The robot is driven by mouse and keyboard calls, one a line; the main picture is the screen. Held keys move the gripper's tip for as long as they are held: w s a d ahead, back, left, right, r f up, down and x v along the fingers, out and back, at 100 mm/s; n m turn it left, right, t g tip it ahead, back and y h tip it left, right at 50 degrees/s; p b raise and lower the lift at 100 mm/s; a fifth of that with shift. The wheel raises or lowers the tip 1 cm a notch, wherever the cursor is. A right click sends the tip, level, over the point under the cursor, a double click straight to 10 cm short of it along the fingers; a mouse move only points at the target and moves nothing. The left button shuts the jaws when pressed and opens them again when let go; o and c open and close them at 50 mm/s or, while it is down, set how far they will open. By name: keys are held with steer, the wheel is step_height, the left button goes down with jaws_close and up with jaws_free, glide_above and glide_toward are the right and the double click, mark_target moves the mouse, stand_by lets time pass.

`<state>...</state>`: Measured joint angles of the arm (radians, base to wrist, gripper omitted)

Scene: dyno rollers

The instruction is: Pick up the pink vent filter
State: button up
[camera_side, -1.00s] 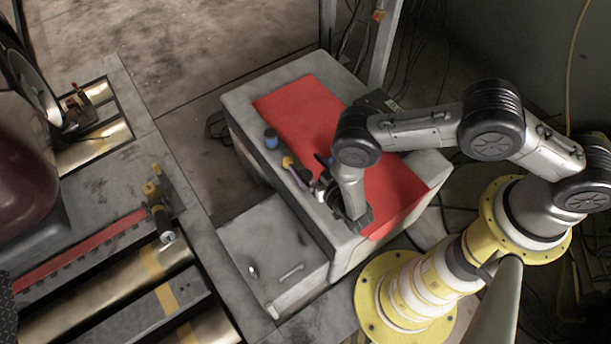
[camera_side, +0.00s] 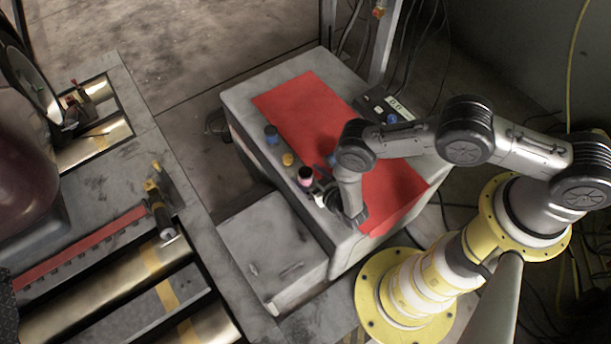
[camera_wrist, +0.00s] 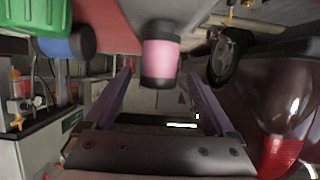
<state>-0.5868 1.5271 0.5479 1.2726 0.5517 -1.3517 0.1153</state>
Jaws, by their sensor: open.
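The pink vent filter (camera_wrist: 160,56) is a short pink cylinder with dark ends. In the wrist view it stands at the centre, just beyond and between the two purple fingers of my gripper (camera_wrist: 158,76). The fingers are apart, with nothing clearly held between them. In the side view the filter (camera_side: 305,177) is near the left edge of the grey workbench top, and my gripper (camera_side: 322,188) is close on its right. My wrist partly hides the fingers there, so I cannot tell whether they touch the filter.
A blue cylinder (camera_side: 271,135) and a yellow one (camera_side: 288,159) stand along the same bench edge. A red mat (camera_side: 300,105) covers the bench top. A black box (camera_side: 385,106) sits at its back.

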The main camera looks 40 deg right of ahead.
mark_target(300, 169)
steer(key=x, duration=0.5)
steer(key=shift+d, duration=0.1)
steer(key=shift+c, duration=0.3)
jaws_close()
